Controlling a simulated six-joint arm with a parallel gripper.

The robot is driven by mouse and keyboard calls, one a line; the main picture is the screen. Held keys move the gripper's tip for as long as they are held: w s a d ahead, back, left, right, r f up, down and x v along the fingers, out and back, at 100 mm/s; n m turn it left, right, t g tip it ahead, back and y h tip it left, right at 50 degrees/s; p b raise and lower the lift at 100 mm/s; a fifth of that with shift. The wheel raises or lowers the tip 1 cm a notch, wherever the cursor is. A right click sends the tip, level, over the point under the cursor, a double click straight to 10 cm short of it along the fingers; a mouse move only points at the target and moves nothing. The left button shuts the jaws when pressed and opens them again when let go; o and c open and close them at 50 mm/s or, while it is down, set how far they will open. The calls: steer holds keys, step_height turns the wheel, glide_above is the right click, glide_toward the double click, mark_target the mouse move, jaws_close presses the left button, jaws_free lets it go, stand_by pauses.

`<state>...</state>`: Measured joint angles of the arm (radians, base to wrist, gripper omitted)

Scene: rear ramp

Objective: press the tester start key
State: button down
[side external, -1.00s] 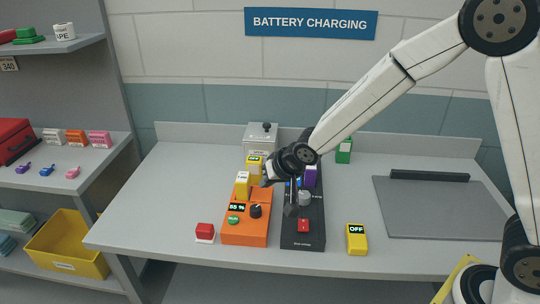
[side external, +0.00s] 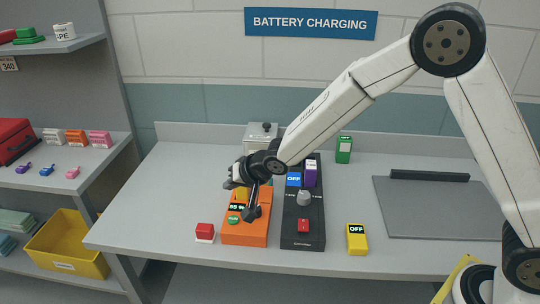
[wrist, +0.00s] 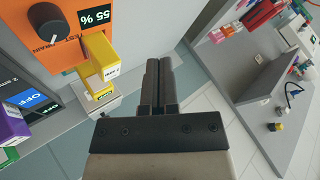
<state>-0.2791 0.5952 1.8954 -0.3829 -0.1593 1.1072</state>
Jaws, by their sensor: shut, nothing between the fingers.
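The orange tester (side external: 258,235) sits on the bench with a 55 % display (side external: 237,207), partly covered by my arm. A round green key (side external: 233,221) is on its front left. The tester also shows in the wrist view (wrist: 68,45), with its dark knob (wrist: 47,22) and a yellow battery (wrist: 98,55) standing in it. My gripper (side external: 251,216) is over the tester, just right of the green key, and hides the knob there. In the wrist view its fingers (wrist: 158,62) are together and empty. The green key is not visible in the wrist view.
A black charger (side external: 303,230) with a grey knob, red key and purple battery stands right of the tester. The bench's left part is clear.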

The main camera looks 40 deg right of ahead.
mark_target(235, 220)
steer(key=shift+f, duration=4.35)
steer(key=shift+f, duration=0.8)
steer(key=shift+r, duration=0.8)
steer(key=shift+r, duration=2.55)
